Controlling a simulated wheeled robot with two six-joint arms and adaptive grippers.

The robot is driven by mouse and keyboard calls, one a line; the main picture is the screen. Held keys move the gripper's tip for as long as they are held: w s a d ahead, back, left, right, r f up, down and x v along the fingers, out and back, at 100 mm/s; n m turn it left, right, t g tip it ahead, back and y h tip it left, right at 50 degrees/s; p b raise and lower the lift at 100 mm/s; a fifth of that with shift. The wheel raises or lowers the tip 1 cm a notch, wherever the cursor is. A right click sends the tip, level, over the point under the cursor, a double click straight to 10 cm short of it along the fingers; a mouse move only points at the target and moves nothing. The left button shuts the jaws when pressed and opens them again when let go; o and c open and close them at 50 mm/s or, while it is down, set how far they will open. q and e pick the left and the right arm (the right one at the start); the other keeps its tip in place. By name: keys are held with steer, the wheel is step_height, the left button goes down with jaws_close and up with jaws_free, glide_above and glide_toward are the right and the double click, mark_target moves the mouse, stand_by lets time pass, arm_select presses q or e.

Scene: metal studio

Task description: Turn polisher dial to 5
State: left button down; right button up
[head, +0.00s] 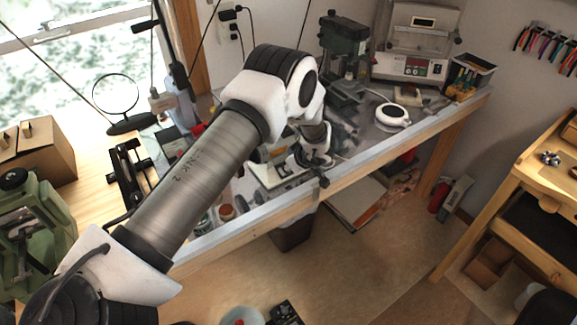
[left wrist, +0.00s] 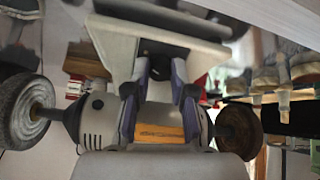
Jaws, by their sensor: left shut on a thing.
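The polisher shows in the left wrist view, where its grey vented body (left wrist: 93,122) carries one round wheel on the left (left wrist: 28,112) and another on the right (left wrist: 238,132). Its pale base (left wrist: 155,45) is at the top of that view. My left gripper (left wrist: 160,72) reaches to the base with its fingers closed together there. The dial is hidden by the fingers, so its setting cannot be read. In the head view my left gripper (head: 300,163) is at the front of the bench, small and partly covered by my wrist. My right gripper is not in view.
The metal-topped bench (head: 410,130) has a wooden front edge. A dark drill press (head: 345,45), a white machine with a red display (head: 412,66) and a round white device (head: 392,114) stand farther right. A magnifier (head: 116,95) stands at the left.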

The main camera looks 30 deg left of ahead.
arm_select(q)
steer(key=shift+s+f, duration=0.2)
steer(key=shift+f, duration=0.05)
steer(key=c, duration=1)
jaws_free()
steer(key=shift+w+a, duration=0.1)
steer(key=shift+w, duration=0.05)
steer(key=v, duration=1.2)
steer(key=shift+w, duration=0.15)
